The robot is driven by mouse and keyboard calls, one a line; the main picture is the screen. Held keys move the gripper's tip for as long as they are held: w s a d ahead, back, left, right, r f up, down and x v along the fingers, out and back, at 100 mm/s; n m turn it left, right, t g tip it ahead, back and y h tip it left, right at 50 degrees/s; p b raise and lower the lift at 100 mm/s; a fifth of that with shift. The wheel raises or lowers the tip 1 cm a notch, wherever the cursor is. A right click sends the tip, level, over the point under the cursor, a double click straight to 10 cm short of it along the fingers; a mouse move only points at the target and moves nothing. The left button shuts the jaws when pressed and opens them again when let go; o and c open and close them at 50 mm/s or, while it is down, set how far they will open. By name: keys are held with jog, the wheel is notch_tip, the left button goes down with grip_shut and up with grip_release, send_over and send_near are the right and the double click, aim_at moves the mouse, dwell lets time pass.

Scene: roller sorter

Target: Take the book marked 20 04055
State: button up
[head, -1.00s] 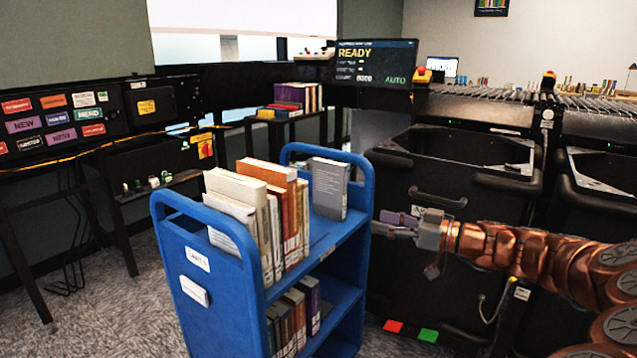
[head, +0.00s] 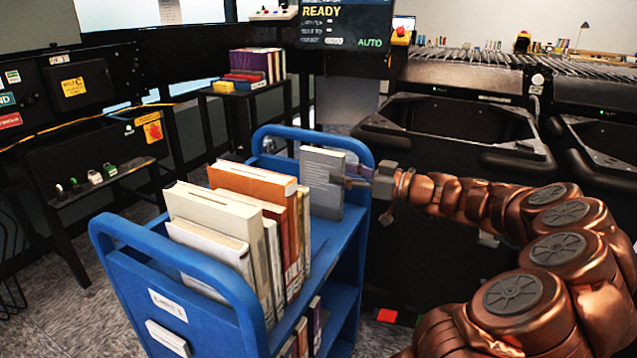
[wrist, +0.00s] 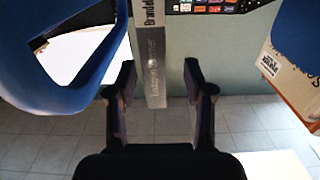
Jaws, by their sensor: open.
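A grey book (head: 321,183) stands upright at the far end of the blue cart's top shelf, apart from the other books. Its spine shows in the wrist view (wrist: 155,60) with partly readable lettering. I cannot read the number 20 04055 on any book. My gripper (head: 358,177) is at the right side of the grey book, at the cart's far end. In the wrist view my open gripper (wrist: 160,82) has one finger on each side of the spine, with gaps showing. Whether the fingertips reach past the spine is hard to tell.
The blue cart (head: 118,250) carries a row of cream, orange and white books (head: 245,205) nearer to me, with more books below. Its raised end handle (head: 310,136) stands close to my gripper. Black bins (head: 450,135) stand behind my arm.

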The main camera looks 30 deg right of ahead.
aim_at(324, 170)
jog(key=shift+d+f+x, duration=0.1)
jog(key=shift+f+x, duration=0.05)
jog(key=shift+x, duration=1.25)
jog(key=shift+d+f+x, duration=0.1)
jog(key=shift+f+x, duration=0.05)
jog(key=shift+x, duration=1.2)
jog(key=shift+w, duration=0.15)
grip_shut()
